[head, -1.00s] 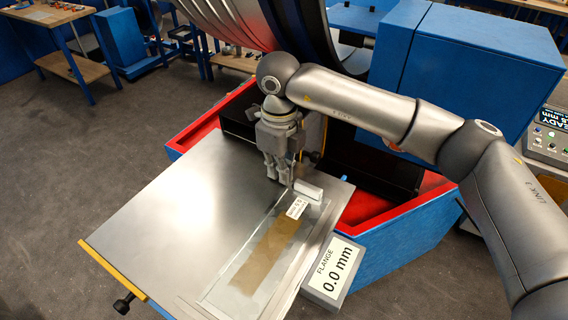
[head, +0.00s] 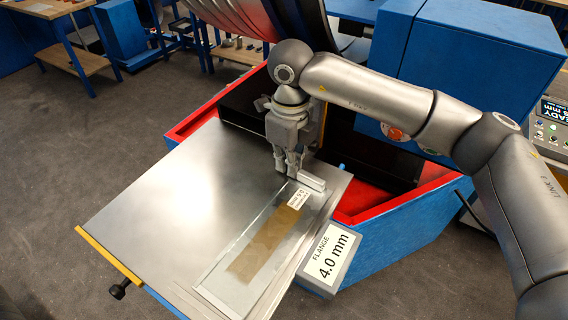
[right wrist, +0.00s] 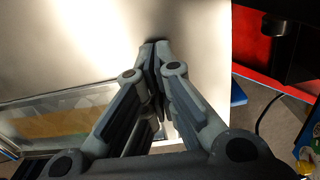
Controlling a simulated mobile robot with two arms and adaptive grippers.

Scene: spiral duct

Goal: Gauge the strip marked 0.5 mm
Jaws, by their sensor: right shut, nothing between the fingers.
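A brown strip (head: 267,240) with a white label (head: 299,198) lies in a clear flat tray (head: 222,268) on a metal plate (head: 170,205). The label print is too small to read surely. A pale bar-shaped block (head: 313,181) stands at the tray's far end. My right gripper (head: 289,176) is shut and empty, fingers down, right beside the block's left side; I cannot tell whether they touch. In the right wrist view its closed fingertips (right wrist: 157,46) are over the plate, and the strip (right wrist: 62,125) shows at left. A display reading "FLANGE 4.0 mm" (head: 331,262) is at the plate's front right.
A red and blue machine frame (head: 400,215) surrounds the plate's back and right. A large blue housing (head: 470,80) and a control panel (head: 550,125) stand at right. Large curved duct (head: 240,15) is at the back. The plate's left half is bare.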

